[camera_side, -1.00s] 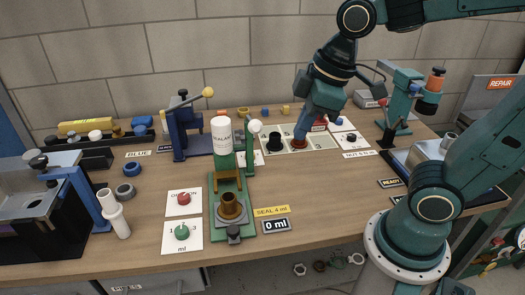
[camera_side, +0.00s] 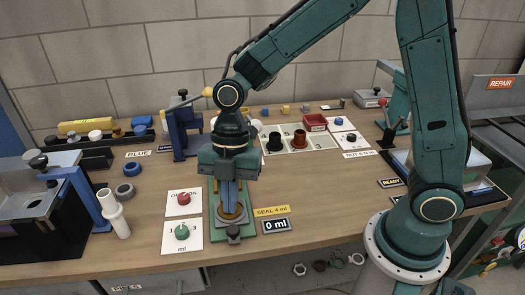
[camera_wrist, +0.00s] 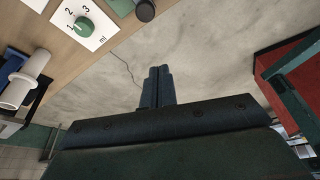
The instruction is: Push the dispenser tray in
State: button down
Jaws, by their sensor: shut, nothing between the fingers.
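The green dispenser (camera_side: 245,222) stands near the table's front edge in the side view. Its tray sits at the front, with a round grey seat (camera_side: 232,218) and a dark knob (camera_side: 234,232) at the near end. My gripper (camera_side: 229,206) points down over the tray, shut and empty, its blue fingers covering where the brown cup stood. I cannot tell whether the fingertips touch anything. My gripper hides the dispenser's upper part and bottle. In the wrist view, my shut fingers (camera_wrist: 160,70) are apart from the dark knob (camera_wrist: 145,10) at the top edge.
A red dial (camera_side: 184,198) and a green dial (camera_side: 181,232) lie left of the dispenser. The "0 ml" display (camera_side: 276,225) and the yellow "SEAL 4 ml" label (camera_side: 271,210) lie right.

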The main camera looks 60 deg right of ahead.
jog(key=shift+a+f+n, duration=0.4)
jog(key=shift+f+n, duration=0.1)
jog(key=shift+f, duration=0.15)
send_over(230, 240)
jog(key=s, duration=0.2)
jog(key=shift+w+a+f, duration=0.1)
jog(key=shift+a+f, duration=0.05)
jog(key=shift+f, duration=1.4)
jog(key=shift+w+a+f, duration=0.1)
jog(key=shift+a+f, duration=0.05)
jog(key=shift+f, duration=1.45)
jog(key=shift+a+f, duration=0.15)
jog(key=shift+f, duration=1.4)
